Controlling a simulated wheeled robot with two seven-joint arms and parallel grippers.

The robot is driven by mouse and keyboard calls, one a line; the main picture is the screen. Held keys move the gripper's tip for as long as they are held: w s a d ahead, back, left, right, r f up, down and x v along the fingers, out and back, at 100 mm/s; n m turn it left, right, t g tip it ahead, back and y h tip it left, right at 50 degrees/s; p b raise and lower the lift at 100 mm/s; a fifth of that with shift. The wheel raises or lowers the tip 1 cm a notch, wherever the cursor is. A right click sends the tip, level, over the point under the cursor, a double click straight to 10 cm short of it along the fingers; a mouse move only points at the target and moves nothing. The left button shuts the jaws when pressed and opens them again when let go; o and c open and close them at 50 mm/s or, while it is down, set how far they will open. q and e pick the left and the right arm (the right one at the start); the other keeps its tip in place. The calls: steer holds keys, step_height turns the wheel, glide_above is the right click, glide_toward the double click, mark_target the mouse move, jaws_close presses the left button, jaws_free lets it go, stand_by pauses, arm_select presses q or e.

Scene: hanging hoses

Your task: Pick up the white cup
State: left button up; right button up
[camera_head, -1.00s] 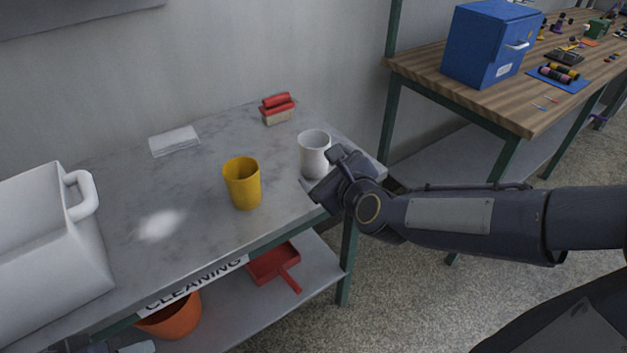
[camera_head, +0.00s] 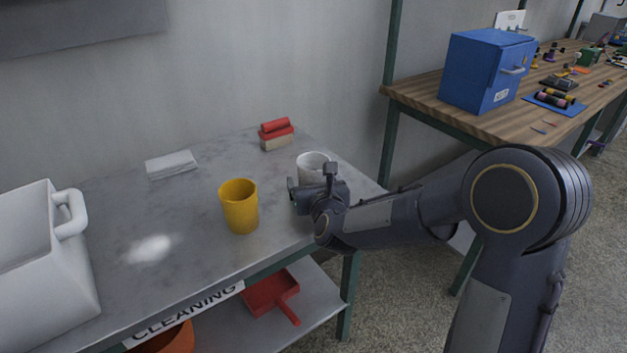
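The white cup (camera_head: 312,162) stands upright on the grey table, near its right end. My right gripper (camera_head: 311,180) is in front of the cup and covers its lower part. Its two fingers are spread apart, one near the cup's left side and one towards its right. I cannot tell whether either finger touches the cup. My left gripper is not in view.
A yellow cup (camera_head: 239,207) stands just left of my gripper on the grey table (camera_head: 190,215). A red brush (camera_head: 276,134) and a folded white cloth (camera_head: 171,164) lie behind. A large white container (camera_head: 40,270) is at left. A blue cabinet (camera_head: 487,70) stands on the wooden bench.

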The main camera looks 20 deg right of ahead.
steer(key=c, duration=1.2)
